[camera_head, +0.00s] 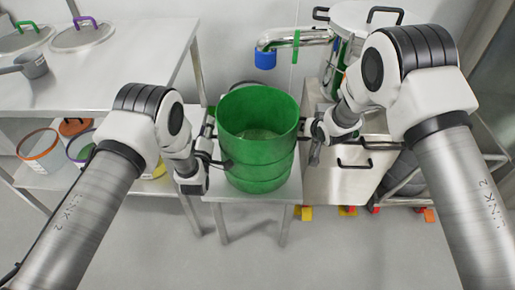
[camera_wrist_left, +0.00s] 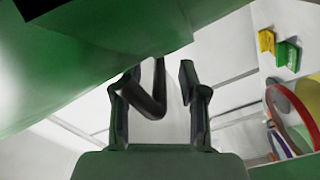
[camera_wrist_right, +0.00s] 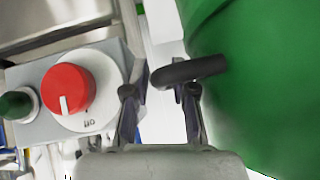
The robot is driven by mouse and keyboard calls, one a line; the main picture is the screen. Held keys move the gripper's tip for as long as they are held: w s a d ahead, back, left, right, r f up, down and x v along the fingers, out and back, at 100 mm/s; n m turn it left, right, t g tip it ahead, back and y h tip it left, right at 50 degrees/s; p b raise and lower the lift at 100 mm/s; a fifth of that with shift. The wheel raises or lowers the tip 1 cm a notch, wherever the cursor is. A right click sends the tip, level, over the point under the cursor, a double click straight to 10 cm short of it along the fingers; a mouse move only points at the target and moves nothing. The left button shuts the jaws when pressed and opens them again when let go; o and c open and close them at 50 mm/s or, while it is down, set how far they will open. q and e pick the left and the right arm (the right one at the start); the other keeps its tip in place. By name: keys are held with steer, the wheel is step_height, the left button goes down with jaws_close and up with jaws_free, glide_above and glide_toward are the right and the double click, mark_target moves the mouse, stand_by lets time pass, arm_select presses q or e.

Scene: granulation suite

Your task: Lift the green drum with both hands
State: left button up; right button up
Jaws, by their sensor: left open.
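The green drum (camera_head: 258,140) stands upright and open-topped on a small white table. My left gripper (camera_head: 212,162) is at its left side. In the left wrist view its open fingers (camera_wrist_left: 157,92) stand on both sides of a black drum handle (camera_wrist_left: 152,98), with gaps beside it. My right gripper (camera_head: 314,146) is at the drum's right side. In the right wrist view its fingers (camera_wrist_right: 160,92) are apart, and the other black handle (camera_wrist_right: 190,70) juts from the green wall (camera_wrist_right: 260,80) across the fingertips. I cannot tell whether either gripper touches a handle.
The small table (camera_head: 230,211) barely extends past the drum. A larger steel table (camera_head: 120,62) stands at left, with buckets (camera_head: 40,150) below. A steel machine (camera_head: 345,175) stands close at right; its red knob (camera_wrist_right: 68,90) is beside my right gripper. A pipe (camera_head: 290,38) is behind.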

arm_select(q)
steer(key=c, duration=0.3)
arm_select(e)
steer(key=c, duration=0.3)
arm_select(q)
jaws_close()
arm_select(e)
jaws_close()
